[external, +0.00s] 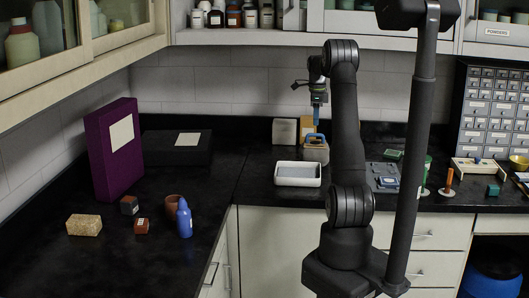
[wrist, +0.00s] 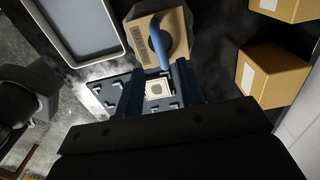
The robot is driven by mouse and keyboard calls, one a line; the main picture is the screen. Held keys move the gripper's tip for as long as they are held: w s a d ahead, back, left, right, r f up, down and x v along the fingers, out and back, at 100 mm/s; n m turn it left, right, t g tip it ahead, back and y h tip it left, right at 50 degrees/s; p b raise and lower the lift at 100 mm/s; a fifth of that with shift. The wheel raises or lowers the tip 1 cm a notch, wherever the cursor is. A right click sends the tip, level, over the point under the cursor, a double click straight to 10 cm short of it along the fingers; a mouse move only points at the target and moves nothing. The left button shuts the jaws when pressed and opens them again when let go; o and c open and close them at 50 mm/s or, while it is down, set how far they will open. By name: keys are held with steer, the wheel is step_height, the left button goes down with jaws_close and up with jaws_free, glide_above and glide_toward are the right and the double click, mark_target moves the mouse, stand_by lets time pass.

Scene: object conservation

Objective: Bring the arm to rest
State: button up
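My gripper (external: 317,112) hangs pointing down above the counter, over a tan box with a blue handle (external: 315,152). In the wrist view the dark blue fingers of my gripper (wrist: 160,84) stand apart. A cream square with a dark round mark (wrist: 158,90) shows between them; it looks like part of what lies below, though its depth is hard to judge. The tan box (wrist: 160,38) also shows in the wrist view, just beyond the fingertips, with its handle close to them. I see nothing clearly held. My arm stands upright at the counter's front.
A white tray (external: 298,184) sits left of the tan box, and a grey slotted plate (external: 383,172) right. Behind stand small boxes (external: 284,132). Right are drawers (external: 492,110).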

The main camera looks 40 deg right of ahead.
steer(key=shift+f, duration=0.15)
step_height(320, 180, down, 7)
steer(key=shift+f, duration=0.1)
step_height(320, 180, up, 5)
steer(key=shift+s+a+f, duration=0.1)
steer(key=shift+s+a, duration=0.05)
stand_by(0.4)
